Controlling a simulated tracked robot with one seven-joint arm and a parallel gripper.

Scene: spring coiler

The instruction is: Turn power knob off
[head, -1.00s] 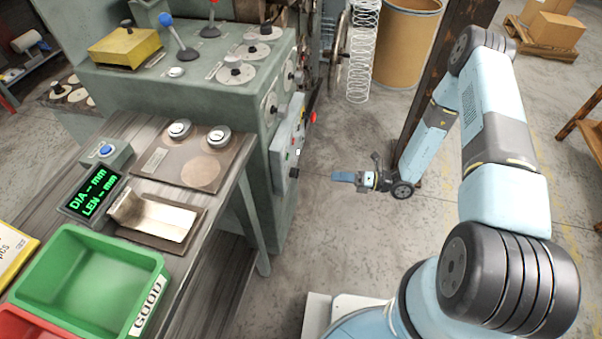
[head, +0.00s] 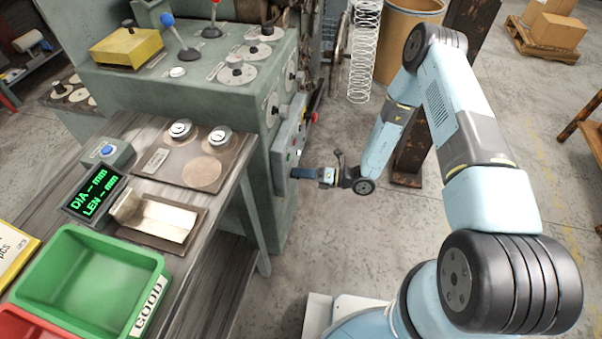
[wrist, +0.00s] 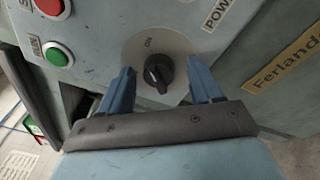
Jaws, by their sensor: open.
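The power knob (wrist: 158,72) is a black rotary knob on a pale round plate, on the grey-green side panel of the machine. The plate carries an "ON" mark, and part of a "POW" label shows above it. My gripper (wrist: 158,85) is open, with one blue finger on each side of the knob in the wrist view and gaps between them and the knob. In the head view my gripper (head: 297,173) is close to the lower end of the control panel (head: 284,141), and it hides the knob there.
A green button (wrist: 57,54) and a red button (wrist: 50,5) sit to the left of the knob. The wooden bench (head: 255,228) stands left of my gripper. Open floor (head: 330,235) lies below and right of it.

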